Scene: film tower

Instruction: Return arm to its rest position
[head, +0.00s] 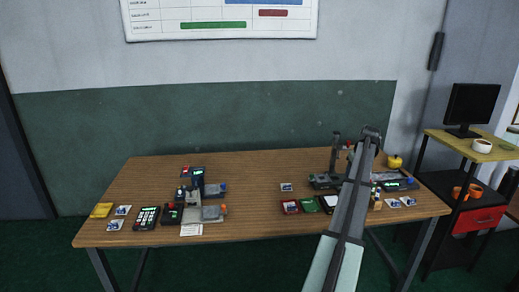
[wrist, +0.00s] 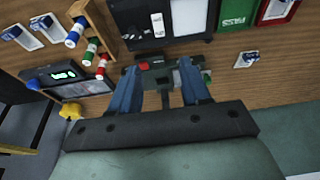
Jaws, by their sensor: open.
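My arm (head: 347,205) reaches from the bottom of the head view up over the right half of the wooden table (head: 250,180). In the wrist view my gripper (wrist: 162,92) is open, its two blue fingers spread wide with nothing held between them. A dark device (wrist: 160,72) with a red button shows beyond and between the fingertips. I cannot tell how far the fingertips are above it. In the head view the arm hides part of the right-hand equipment, and the fingers cannot be made out clearly.
Green (wrist: 238,14) and red trays lie beyond. A keypad (head: 147,217) and a small tower device (head: 195,185) stand at the table's left. A shelf with a monitor (head: 471,105) stands right. The table's middle is fairly clear.

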